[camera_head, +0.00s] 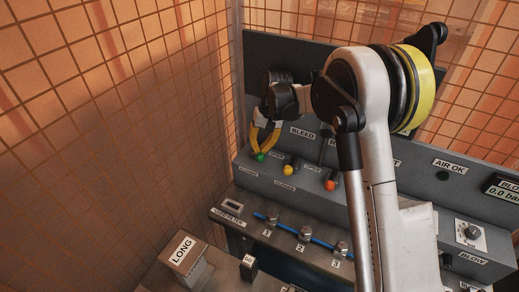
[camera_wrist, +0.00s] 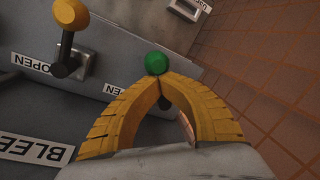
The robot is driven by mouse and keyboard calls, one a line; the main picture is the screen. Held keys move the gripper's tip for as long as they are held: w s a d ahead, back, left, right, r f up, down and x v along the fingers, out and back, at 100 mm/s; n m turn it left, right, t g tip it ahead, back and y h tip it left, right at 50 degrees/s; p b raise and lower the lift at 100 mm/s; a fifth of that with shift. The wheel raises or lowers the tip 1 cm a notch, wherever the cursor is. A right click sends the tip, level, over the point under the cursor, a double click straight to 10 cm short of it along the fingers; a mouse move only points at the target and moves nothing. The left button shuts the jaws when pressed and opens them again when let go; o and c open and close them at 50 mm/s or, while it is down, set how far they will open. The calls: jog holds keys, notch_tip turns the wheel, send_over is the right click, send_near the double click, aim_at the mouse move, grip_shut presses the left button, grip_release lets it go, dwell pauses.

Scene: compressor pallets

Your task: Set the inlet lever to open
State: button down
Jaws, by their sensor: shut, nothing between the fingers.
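A lever with a green knob (camera_head: 260,156) stands at the left end of the grey control panel. No inlet label is readable, so I cannot confirm which lever is the inlet. My gripper (camera_head: 263,148) has yellow curved fingers, shut and empty, right at this knob. In the wrist view the fingertips (camera_wrist: 161,78) meet just beside the green knob (camera_wrist: 156,63), touching or nearly so; its stem is mostly hidden behind them. An OPEN label (camera_wrist: 114,88) lies beside the fingers. The lever's exact setting is hard to tell.
A yellow-knobbed lever (camera_head: 288,169) and an orange-knobbed lever (camera_head: 330,185) stand to the right, with a BLEED label (camera_head: 302,132) above. A blue hose (camera_head: 287,229) runs along the lower ledge. Mesh fencing (camera_head: 120,110) closes the left side. My arm hides the panel's middle.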

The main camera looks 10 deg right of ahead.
jog(key=shift+s, duration=0.15)
jog(key=c, duration=1.5)
grip_release()
jog(key=shift+c, duration=0.2)
notch_tip(320, 180, up, 10)
